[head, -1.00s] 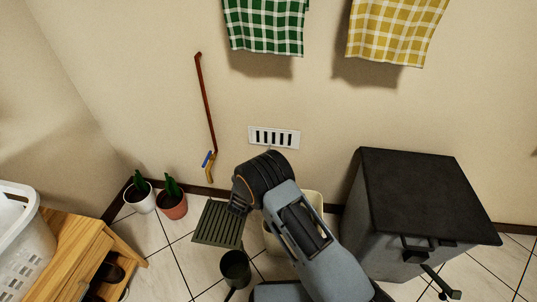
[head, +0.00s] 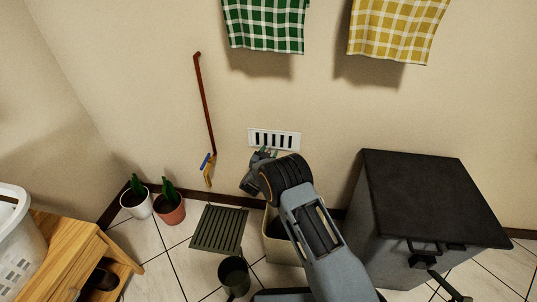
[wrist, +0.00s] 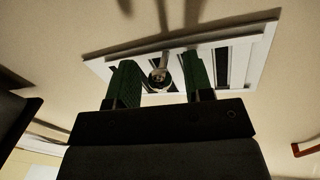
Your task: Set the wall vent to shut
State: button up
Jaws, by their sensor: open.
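The wall vent (head: 275,138) is a white rectangular plate with dark upright slots, set low on the cream wall. It also shows in the wrist view (wrist: 254,57), tilted, with dark gaps between its white slats. A small round-ended metal knob or lever (wrist: 159,74) stands out from the vent. My gripper (head: 266,153) is just below the vent in the head view. In the wrist view my gripper (wrist: 160,85) is open, its two green-padded fingers on either side of the knob. I cannot tell whether either finger touches it. The fingers hide part of the plate.
A cream bin (head: 279,240) stands under my arm, and a dark stove-like box (head: 430,200) stands to the right. A red pipe (head: 205,105) with a yellow and blue end runs down the wall at left. Two potted plants (head: 170,205) stand on the floor.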

grip_shut()
dwell(0.3)
